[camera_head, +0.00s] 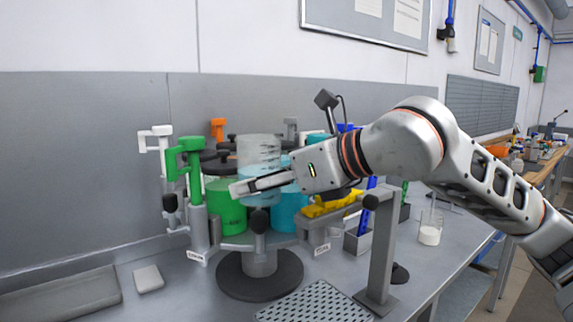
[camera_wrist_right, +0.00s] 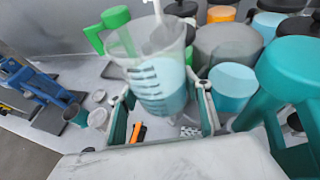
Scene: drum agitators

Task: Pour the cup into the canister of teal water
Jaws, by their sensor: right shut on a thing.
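A tall translucent cup with graduation marks (camera_head: 259,152) is held in my right gripper (camera_head: 262,186), whose fingers close around it. The cup is roughly upright, raised in front of the canisters. In the right wrist view the cup (camera_wrist_right: 150,50) stands between the fingers; its lower part looks teal, but I cannot tell contents from what shows through. The canister of teal water (camera_head: 289,212) stands behind and right of the cup, partly hidden by the gripper. A canister of green liquid (camera_head: 225,207) stands left of it. My left gripper is out of view.
Green (camera_head: 193,165) and white (camera_head: 157,142) upright handles stand at the left. A yellow item (camera_head: 333,203) lies right of the canisters. A beaker with white contents (camera_head: 430,228) stands further right. A perforated plate (camera_head: 313,303) lies in front.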

